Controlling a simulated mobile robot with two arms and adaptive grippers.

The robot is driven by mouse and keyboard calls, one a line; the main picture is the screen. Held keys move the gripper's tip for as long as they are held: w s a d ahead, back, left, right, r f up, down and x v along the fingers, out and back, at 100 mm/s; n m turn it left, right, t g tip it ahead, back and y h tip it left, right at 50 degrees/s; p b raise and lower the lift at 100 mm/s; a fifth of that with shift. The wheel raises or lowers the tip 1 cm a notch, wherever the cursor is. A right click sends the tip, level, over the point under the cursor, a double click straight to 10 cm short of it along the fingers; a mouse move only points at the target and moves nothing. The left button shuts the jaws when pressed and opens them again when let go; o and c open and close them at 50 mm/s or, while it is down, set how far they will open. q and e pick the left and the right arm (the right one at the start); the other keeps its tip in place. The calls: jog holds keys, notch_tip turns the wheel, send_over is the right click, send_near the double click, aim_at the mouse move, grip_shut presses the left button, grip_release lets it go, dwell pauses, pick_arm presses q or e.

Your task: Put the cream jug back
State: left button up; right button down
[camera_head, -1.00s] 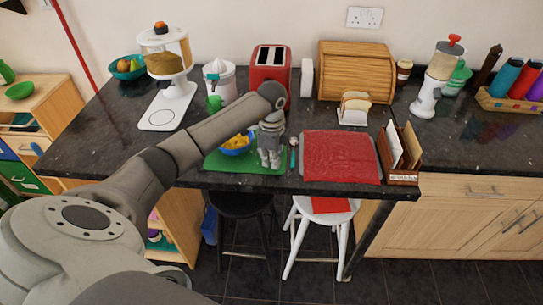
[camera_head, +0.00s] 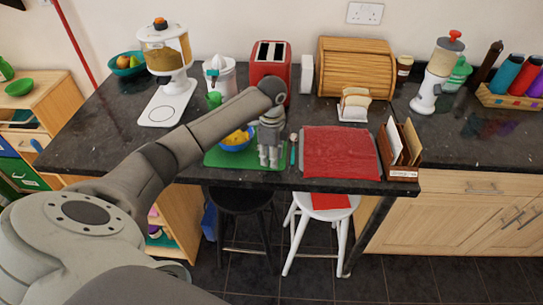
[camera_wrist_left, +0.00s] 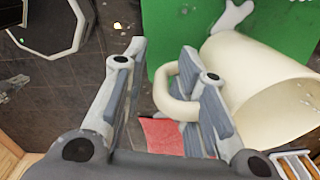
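The cream jug (camera_wrist_left: 262,88) shows large at the right of the left wrist view, its handle (camera_wrist_left: 163,88) sticking out to the left. My left gripper (camera_wrist_left: 160,65) is open. Its right finger overlaps the handle, and part of the handle shows in the gap between the fingers. I cannot tell whether either finger touches it. In the head view, my left gripper (camera_head: 269,158) points down over the right part of the green mat (camera_head: 222,160). I cannot make out the jug there. My right gripper is not in view.
A blue bowl with yellow food (camera_head: 237,139) stands on the green mat, just left of the gripper. A red mat (camera_head: 340,153) and a letter holder (camera_head: 402,174) lie to the right. A toaster (camera_head: 270,68), toast rack (camera_head: 353,112) and bread box (camera_head: 355,68) stand behind.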

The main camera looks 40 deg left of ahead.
pick_arm(q)
notch_tip(320, 180, up, 11)
jog(key=b, duration=0.2)
jog(key=shift+f+b, duration=0.1)
jog(key=shift+b, duration=0.25)
jog(key=shift+r, duration=0.45)
jog(key=shift+d+f, duration=0.1)
jog(key=shift+d, duration=0.05)
